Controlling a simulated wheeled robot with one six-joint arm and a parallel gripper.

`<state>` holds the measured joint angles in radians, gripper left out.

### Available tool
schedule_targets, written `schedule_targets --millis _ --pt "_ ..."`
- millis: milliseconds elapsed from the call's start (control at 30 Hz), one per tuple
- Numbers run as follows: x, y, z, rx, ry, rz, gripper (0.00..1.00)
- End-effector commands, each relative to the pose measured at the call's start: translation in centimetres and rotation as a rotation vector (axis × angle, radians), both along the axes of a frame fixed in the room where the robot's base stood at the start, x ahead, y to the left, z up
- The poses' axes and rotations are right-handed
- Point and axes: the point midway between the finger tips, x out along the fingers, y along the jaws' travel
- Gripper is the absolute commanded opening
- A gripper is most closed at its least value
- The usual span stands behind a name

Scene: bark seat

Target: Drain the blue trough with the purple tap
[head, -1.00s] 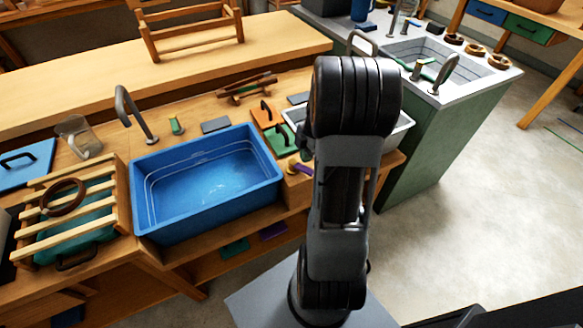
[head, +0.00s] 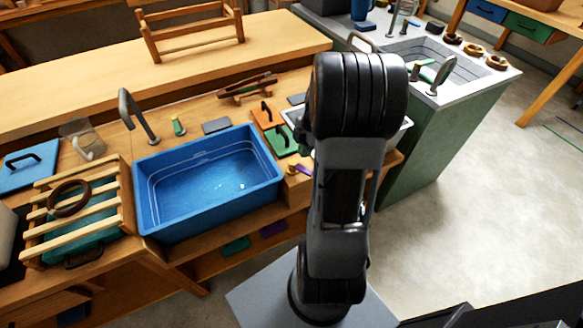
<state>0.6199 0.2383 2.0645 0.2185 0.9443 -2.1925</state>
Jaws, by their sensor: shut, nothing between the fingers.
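The blue trough (head: 207,190) is set in the wooden bench left of my arm. Its inside looks wet, with pale lines along the walls and a bright glint on the floor; I cannot tell how deep the water is. A brass fitting (head: 291,168) with a small purple handle (head: 303,170) sits just right of the trough, at the bench's front right. It is the purple tap, close beside my arm in the picture. My gripper does not show; only my dark arm links are visible, and they hide part of the bench behind them.
A grey curved spout (head: 135,112) stands behind the trough. Green (head: 281,141) and orange (head: 267,115) handled boards lie right of it. A slatted wooden rack (head: 75,215) stands at left. A pale basin is partly hidden behind my arm. Floor at right (head: 470,200) is clear.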

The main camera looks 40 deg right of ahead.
Motion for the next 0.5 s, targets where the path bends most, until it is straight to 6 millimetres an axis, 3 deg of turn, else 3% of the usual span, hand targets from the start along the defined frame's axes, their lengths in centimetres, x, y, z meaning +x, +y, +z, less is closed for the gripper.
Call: schedule_targets --millis 300,500 --pt "-2.5 4.0 0.0 0.0 -0.001 0.002 0.0" --pt "-3.6 5.7 0.0 0.0 -0.001 0.0 0.0"
